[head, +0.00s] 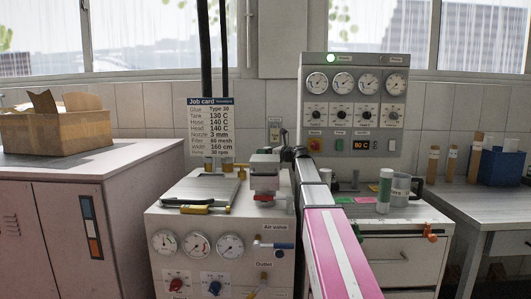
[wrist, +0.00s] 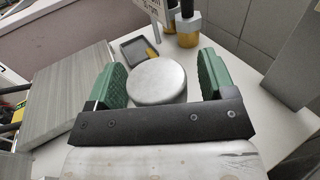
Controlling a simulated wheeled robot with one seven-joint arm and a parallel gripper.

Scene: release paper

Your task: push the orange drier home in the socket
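My gripper (wrist: 161,78) shows in the wrist view as two green-padded fingers on a dark bar, spread apart. A round silver-grey disc (wrist: 157,80), like the top of a cylinder, lies between them. A gap shows at its right; at its left the pad overlaps or nearly meets its edge. In the head view my gripper (head: 264,182) is over the top of the white machine (head: 285,240), with a small red part (head: 264,197) just below it. No plainly orange drier shows between the fingers, and I cannot tell whether the disc belongs to it. The socket is not clearly visible.
A grey slab (wrist: 65,95) and a small dark tray (wrist: 140,48) lie close by. Hoses with brass fittings (wrist: 188,38) rise behind. An orange clamp (head: 430,234) and a green-white cylinder (head: 384,190) are at the right bench. A cardboard box (head: 55,130) stands left.

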